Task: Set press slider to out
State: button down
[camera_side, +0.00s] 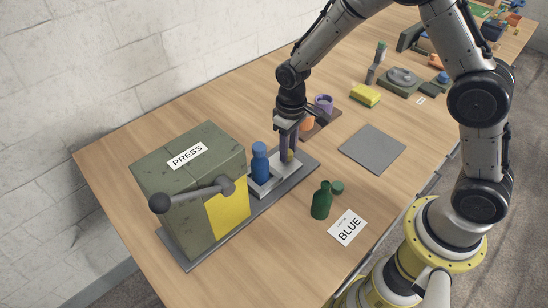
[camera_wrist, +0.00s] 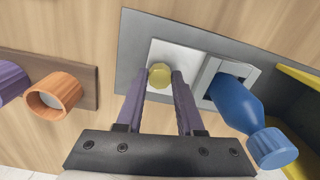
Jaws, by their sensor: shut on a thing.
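The press (camera_side: 175,185) is a worn green box with a yellow panel, on a grey base plate (camera_side: 305,168) at the left of the table. The light grey press slider (camera_side: 277,180) lies on that base and extends out of the press's right side. A blue bottle (camera_side: 260,165) stands in the slider's recess, close to the press; it also shows in the wrist view (camera_wrist: 237,103). My gripper (camera_side: 288,155) points down at the slider's outer end. In the wrist view its purple fingers (camera_wrist: 160,78) are shut on the slider's yellow knob (camera_wrist: 159,72).
A lever with a dark ball (camera_side: 159,203) sticks out from the press. A green bottle (camera_side: 321,201) and a BLUE card (camera_side: 347,228) are in front. A wooden rack (camera_side: 332,116) with orange and purple cups is behind my gripper. A grey mat (camera_side: 372,149) lies empty.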

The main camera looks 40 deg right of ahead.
jog(key=shift+w+d+r, duration=0.1)
jog(key=shift+d, duration=1.1)
jog(key=c, duration=0.5)
grip_release()
notch_tip(320, 180, up, 14)
jog(key=shift+d+f, duration=0.1)
